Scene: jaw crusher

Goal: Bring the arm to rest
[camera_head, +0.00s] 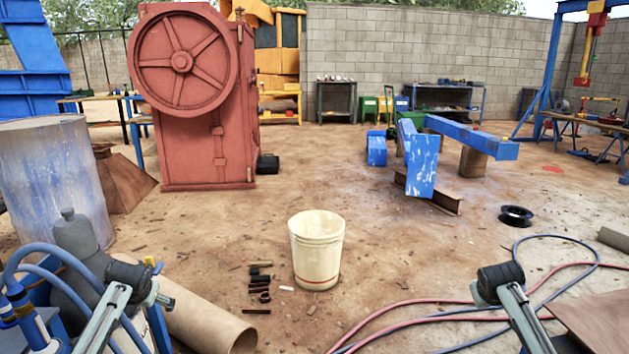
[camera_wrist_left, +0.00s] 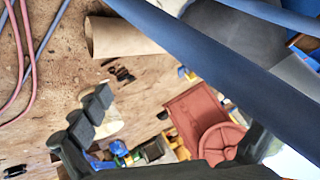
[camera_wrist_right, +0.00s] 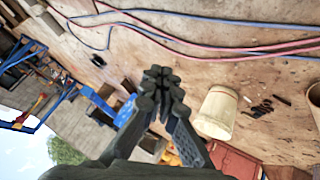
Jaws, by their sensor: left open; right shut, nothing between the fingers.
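My left gripper (camera_head: 138,285) is at the lower left of the head view, in front of a grey gas cylinder (camera_head: 80,240) and a brown tube (camera_head: 205,315). In the left wrist view its dark finger pads (camera_wrist_left: 88,112) stand apart with nothing between them. My right gripper (camera_head: 500,282) is at the lower right of the head view, above bare ground and hoses. In the right wrist view its fingers (camera_wrist_right: 160,85) are together and empty. Both arms are raised and apart. Neither gripper visibly touches anything.
A cream bucket (camera_head: 316,252) stands between the arms, with small dark parts (camera_head: 260,285) beside it. A red jaw crusher (camera_head: 205,130) stands behind at left. Blue beams (camera_head: 470,140) lie at right. Red and blue hoses (camera_head: 430,305) cross the ground. Blue hoses (camera_head: 60,255) pass close to my left arm.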

